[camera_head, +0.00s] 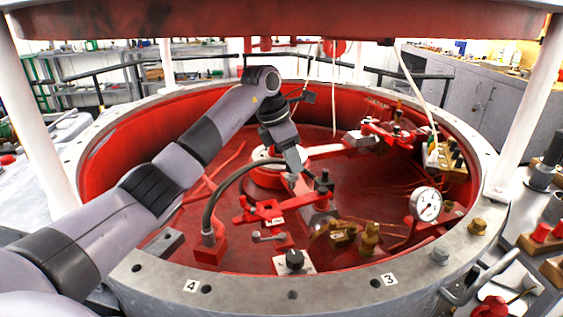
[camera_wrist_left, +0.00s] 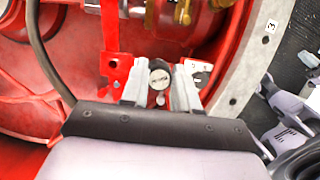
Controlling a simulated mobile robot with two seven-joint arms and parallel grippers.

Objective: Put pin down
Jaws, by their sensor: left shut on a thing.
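My left gripper (camera_head: 294,172) reaches into the red round basin from the left, over its middle. In the left wrist view my left gripper (camera_wrist_left: 160,92) has its two grey fingers closed on a pin (camera_wrist_left: 160,79). Only the pin's round grey end shows between the fingertips; the rest is hidden. In the head view I cannot make the pin out clearly. Below the fingers, in the head view, is a red bracket (camera_head: 262,210) with a black knob.
A pressure gauge (camera_head: 425,204) stands at the right, brass fittings (camera_head: 369,240) at the front. White posts (camera_head: 45,130) flank the basin.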

